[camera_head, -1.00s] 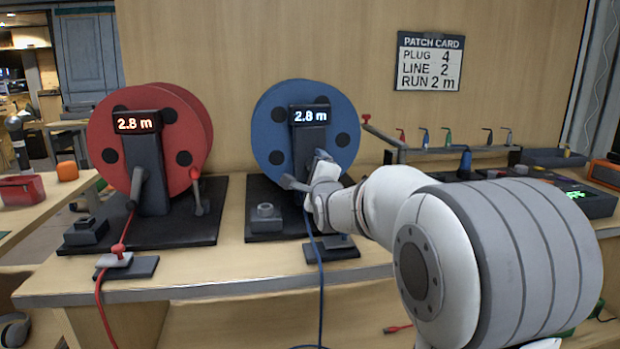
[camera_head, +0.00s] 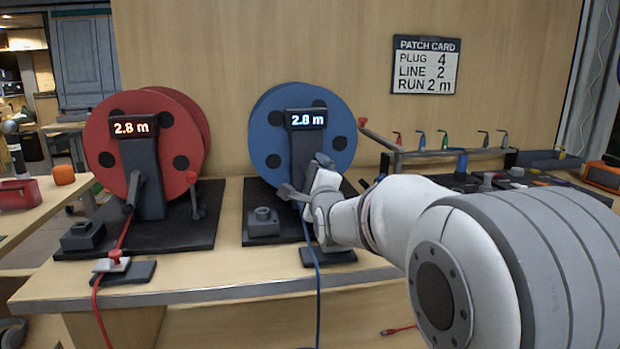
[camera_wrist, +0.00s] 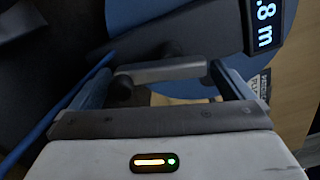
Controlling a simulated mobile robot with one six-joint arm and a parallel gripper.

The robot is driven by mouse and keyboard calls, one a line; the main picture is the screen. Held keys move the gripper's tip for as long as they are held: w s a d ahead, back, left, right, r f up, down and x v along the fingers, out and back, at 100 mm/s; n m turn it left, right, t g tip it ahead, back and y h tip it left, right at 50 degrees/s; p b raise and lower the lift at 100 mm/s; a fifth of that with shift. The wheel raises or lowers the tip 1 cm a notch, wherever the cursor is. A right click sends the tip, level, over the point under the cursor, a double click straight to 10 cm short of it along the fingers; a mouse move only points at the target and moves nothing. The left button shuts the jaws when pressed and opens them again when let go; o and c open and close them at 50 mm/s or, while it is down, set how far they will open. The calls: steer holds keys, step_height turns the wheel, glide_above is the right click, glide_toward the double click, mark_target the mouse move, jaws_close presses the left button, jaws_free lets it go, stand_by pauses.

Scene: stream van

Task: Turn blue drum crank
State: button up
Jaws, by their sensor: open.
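The blue drum (camera_head: 266,135) stands on a black base at the middle of the bench. Its grey post carries a display (camera_head: 307,120) reading 2.8 m. My gripper (camera_head: 308,188) is at the lower front of this drum and hides much of the crank side. In the wrist view, my gripper's open fingers (camera_wrist: 165,85) stand on either side of a grey bar-shaped handle (camera_wrist: 160,74), apparently the crank's. Whether the fingers touch it I cannot tell. The blue drum (camera_wrist: 135,12) and part of the display (camera_wrist: 264,25) also show there.
A red drum (camera_head: 107,135) with its own crank stands to the left, also reading 2.8 m. A blue cable (camera_head: 318,275) hangs over the bench front. A rack of coloured plugs (camera_head: 450,152) is to the right. A patch card (camera_head: 426,65) reads plug 4, line 2, run 2 m.

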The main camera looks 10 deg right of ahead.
steer(key=s, duration=0.5)
steer(key=shift+p, duration=0.3)
steer(key=s+r+n+g+p, duration=0.3)
steer(key=s+n+g+p, duration=0.2)
steer(key=s+p, duration=0.5)
steer(key=s+r+n+g+p, duration=0.4)
steer(key=s+n+g+p, duration=0.1)
steer(key=s+n+p, duration=0.4)
steer(key=s+r+n+g+p, duration=0.4)
steer(key=s+n+p, duration=0.3)
steer(key=s+p, duration=0.4)
steer(key=shift+s+n+g+p, duration=0.3)
steer(key=shift+s+g+p, duration=0.1)
steer(key=shift+s+g, duration=0.35)
